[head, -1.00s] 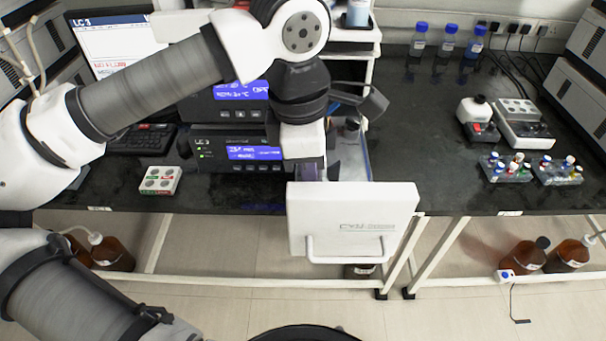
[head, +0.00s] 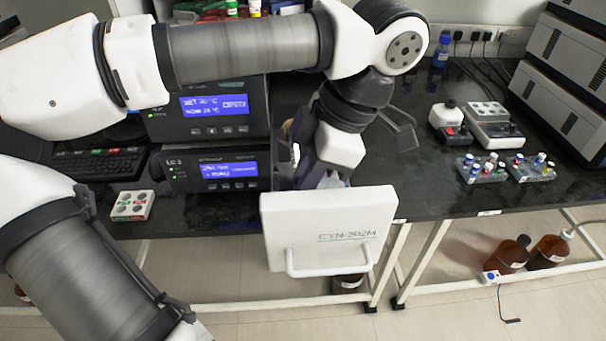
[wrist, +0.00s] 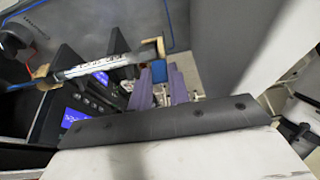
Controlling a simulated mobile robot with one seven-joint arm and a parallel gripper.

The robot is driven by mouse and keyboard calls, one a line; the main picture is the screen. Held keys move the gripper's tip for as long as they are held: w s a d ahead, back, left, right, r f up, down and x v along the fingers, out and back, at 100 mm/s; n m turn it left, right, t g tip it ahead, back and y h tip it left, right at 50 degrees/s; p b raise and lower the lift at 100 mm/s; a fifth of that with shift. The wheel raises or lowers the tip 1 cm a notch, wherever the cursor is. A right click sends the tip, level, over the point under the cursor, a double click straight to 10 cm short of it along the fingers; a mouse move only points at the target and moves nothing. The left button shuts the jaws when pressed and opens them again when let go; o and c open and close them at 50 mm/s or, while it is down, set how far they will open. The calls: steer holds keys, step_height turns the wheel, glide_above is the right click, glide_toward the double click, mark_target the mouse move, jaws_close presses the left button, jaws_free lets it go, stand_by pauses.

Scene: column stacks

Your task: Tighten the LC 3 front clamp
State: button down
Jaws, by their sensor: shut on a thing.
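The LC 3 unit (head: 190,172) stands on the bench with its blue display lit, and a white front panel marked CYN (head: 330,222) stands out to its right. My gripper (head: 325,178) reaches down behind this panel, and its tips are hidden in the head view. The wrist view shows a metal column (wrist: 105,66) with a label, held near its ends by a tan front clamp (wrist: 160,47) and a tan rear clamp (wrist: 42,76). The purple fingers of my gripper (wrist: 159,72) are closed at the lower side of the front clamp. The exact contact is small and partly hidden.
A keyboard (head: 100,172) and a small sample tray (head: 132,205) lie to the left. Vial racks (head: 482,168) and a small bench device (head: 495,125) stand to the right. Brown bottles (head: 548,250) are under the bench. Bench between panel and racks is clear.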

steer(key=c, duration=1.3)
jaws_free()
steer(key=shift+p+v, duration=4.65)
steer(key=shift+v, duration=2.3)
steer(key=shift+c, duration=0.4)
